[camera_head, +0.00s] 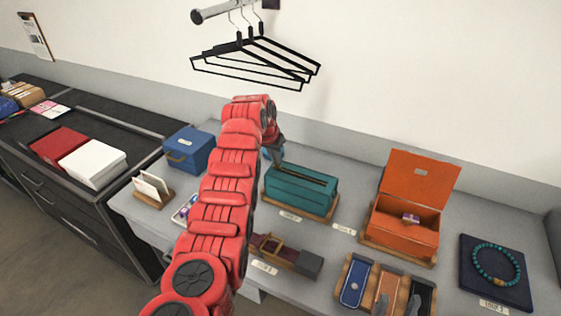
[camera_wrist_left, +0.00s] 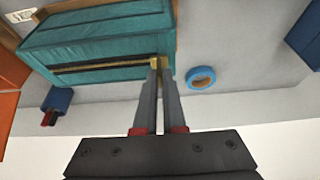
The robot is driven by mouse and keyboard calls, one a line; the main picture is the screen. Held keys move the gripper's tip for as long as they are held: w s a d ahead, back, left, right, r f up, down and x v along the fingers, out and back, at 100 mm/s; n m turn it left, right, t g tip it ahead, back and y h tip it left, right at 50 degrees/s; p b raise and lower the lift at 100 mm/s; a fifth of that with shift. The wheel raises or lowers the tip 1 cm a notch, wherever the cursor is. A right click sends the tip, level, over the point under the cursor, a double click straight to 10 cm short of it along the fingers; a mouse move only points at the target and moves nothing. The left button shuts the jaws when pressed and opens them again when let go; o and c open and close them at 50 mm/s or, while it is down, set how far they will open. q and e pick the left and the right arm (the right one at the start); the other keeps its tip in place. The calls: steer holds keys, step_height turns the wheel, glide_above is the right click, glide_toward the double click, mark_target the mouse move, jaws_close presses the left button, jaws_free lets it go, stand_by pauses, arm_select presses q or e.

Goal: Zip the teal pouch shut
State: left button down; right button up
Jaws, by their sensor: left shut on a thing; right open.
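The teal pouch (camera_head: 300,192) lies on a wooden board in the middle of the grey table. A long dark slit with a gold-coloured edge runs along its top. In the left wrist view the pouch (camera_wrist_left: 100,38) fills the upper left. My left gripper (camera_head: 277,153) is at the pouch's left end in the head view, partly hidden by its own red arm. In the left wrist view the left gripper (camera_wrist_left: 159,68) is shut on a small gold zip pull (camera_wrist_left: 157,62) at one end of the slit. My right gripper (camera_head: 401,302) is open at the bottom edge, showing only grey fingertips.
An open orange box (camera_head: 405,222) stands right of the pouch. A dark tray with a bead necklace (camera_head: 493,264), a strap board (camera_head: 352,284) and a belt (camera_head: 275,247) lie nearby. A blue box (camera_head: 188,150) stands left. A blue tape roll (camera_wrist_left: 202,77) lies near the gripper. Hangers (camera_head: 255,62) hang above.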

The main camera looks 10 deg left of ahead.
arm_select(q)
steer(key=shift+a+r, duration=0.1)
steer(key=shift+a, duration=0.05)
steer(key=c, duration=1.5)
jaws_free()
steer(key=o, duration=0.5)
steer(key=shift+w+a, duration=0.1)
steer(key=shift+a, duration=0.15)
steer(key=shift+d, duration=0.25)
steer(key=p+v, duration=0.8)
steer(key=v, duration=0.9)
steer(key=shift+a+p, duration=0.2)
steer(key=shift+p, duration=0.15)
steer(key=shift+r, duration=0.1)
